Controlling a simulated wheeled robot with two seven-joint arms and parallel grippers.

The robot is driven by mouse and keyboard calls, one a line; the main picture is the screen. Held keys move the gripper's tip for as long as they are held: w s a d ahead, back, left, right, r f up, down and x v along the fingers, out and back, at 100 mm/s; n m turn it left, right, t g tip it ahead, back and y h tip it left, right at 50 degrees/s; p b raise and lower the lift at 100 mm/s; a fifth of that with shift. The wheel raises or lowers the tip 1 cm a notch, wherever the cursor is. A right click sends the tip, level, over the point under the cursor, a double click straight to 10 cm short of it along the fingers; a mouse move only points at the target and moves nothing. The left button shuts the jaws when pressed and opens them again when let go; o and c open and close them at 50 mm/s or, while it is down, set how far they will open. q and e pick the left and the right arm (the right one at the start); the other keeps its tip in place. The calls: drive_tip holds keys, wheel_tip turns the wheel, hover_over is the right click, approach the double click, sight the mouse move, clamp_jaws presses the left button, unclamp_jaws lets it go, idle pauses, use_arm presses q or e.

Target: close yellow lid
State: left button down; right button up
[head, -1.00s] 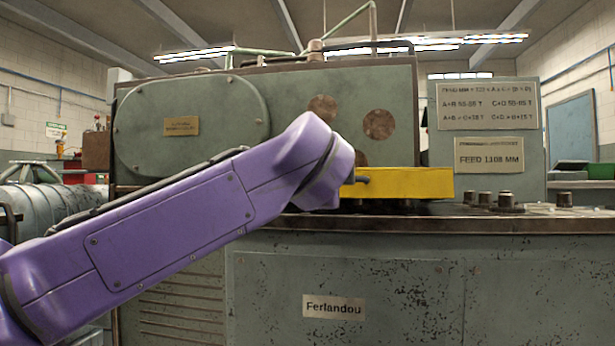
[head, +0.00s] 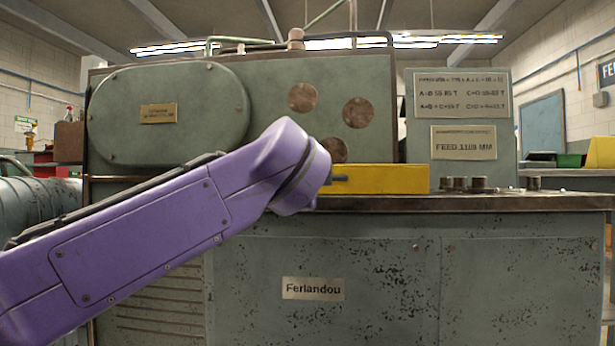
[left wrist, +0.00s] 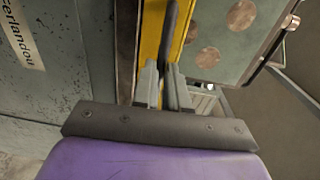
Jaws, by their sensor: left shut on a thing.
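The yellow lid (head: 385,179) lies low and flat-topped on the machine's ledge in the head view, its left part hidden behind my purple left arm. In the left wrist view the yellow lid (left wrist: 152,38) runs as a strip beside a dark handle (left wrist: 171,45). My left gripper (left wrist: 163,80) has its grey fingers on either side of the dark handle and is shut on it. In the head view my left gripper itself is hidden behind the arm's wrist. My right gripper is in neither view.
The grey-green spring coiler (head: 250,105) stands behind the lid, with a rusty ledge (head: 470,202) along its front. Several dark knobs (head: 478,184) stand on the ledge right of the lid. A panel with signs (head: 463,142) rises behind them.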

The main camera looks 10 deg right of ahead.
use_arm(q)
drive_tip(key=c, duration=1.2)
unclamp_jaws()
drive_tip(key=shift+w+f, duration=0.1)
drive_tip(key=shift+f, duration=0.85)
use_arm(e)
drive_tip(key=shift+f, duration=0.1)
use_arm(q)
drive_tip(key=shift+o, duration=0.2)
drive_tip(key=shift+d, duration=0.1)
drive_tip(key=shift+r, duration=0.25)
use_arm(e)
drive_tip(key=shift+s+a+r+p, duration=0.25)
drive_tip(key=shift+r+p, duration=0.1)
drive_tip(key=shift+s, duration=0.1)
use_arm(q)
drive_tip(key=v, duration=1)
drive_tip(key=shift+s+r, duration=0.15)
drive_tip(key=shift+s, duration=0.1)
